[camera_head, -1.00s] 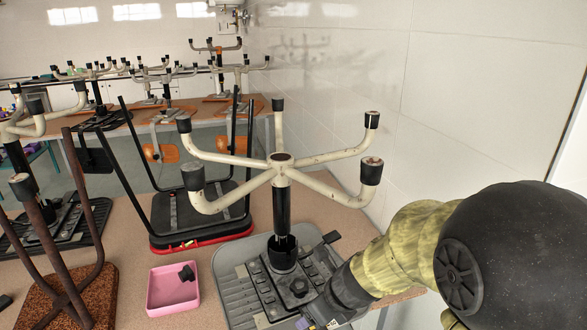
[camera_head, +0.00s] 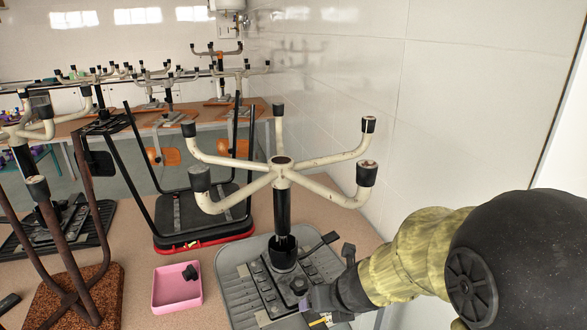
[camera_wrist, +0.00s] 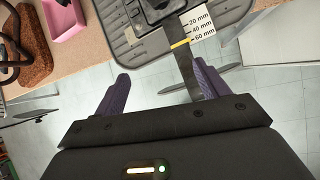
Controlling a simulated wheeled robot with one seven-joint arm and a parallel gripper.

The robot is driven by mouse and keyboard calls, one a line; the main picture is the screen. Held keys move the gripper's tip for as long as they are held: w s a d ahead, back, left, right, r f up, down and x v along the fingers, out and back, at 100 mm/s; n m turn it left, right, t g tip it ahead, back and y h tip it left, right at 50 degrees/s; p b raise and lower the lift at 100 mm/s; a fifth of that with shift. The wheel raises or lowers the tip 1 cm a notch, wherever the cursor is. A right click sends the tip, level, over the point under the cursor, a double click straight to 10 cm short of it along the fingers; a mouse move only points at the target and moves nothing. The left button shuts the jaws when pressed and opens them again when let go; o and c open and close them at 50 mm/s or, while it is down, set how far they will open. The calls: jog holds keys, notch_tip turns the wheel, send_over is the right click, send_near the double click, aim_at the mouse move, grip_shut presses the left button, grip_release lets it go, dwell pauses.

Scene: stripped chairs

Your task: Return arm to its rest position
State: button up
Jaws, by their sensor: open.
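My arm (camera_head: 415,265) reaches in from the lower right of the head view, along the right side of the upturned chair. My gripper (camera_wrist: 160,88) shows in the wrist view with its two purple fingers spread well apart and nothing held between them. In the head view the gripper (camera_head: 325,300) is partly hidden, near the front right edge of the upturned chair's grey seat (camera_head: 235,275).
The upturned chair's cream star base (camera_head: 281,165) rises beside my arm. A pink tray (camera_head: 177,298) holding a small black knob (camera_head: 190,273) sits on the table left of it. More stripped chairs stand further left and behind. A white tiled wall (camera_head: 440,110) bounds the right side.

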jog(key=s+d+r+m+h+p, duration=0.15)
jog(key=d+m, duration=0.25)
jog(key=m, duration=0.5)
jog(key=w+d+r+m+h+p, duration=0.1)
jog(key=d+r+m+h+p, duration=0.15)
jog(key=m, duration=0.75)
jog(key=s+d+m+g+p, duration=0.1)
jog(key=s+m, duration=0.3)
jog(key=m, duration=0.5)
jog(key=s+d+r+m+g+p, duration=0.1)
jog(key=s+m, duration=0.4)
jog(key=m, duration=0.5)
jog(key=shift+s+r+g+y+p, duration=0.2)
jog(key=shift+r+g+y+p, duration=0.15)
jog(key=shift+g+p, duration=0.45)
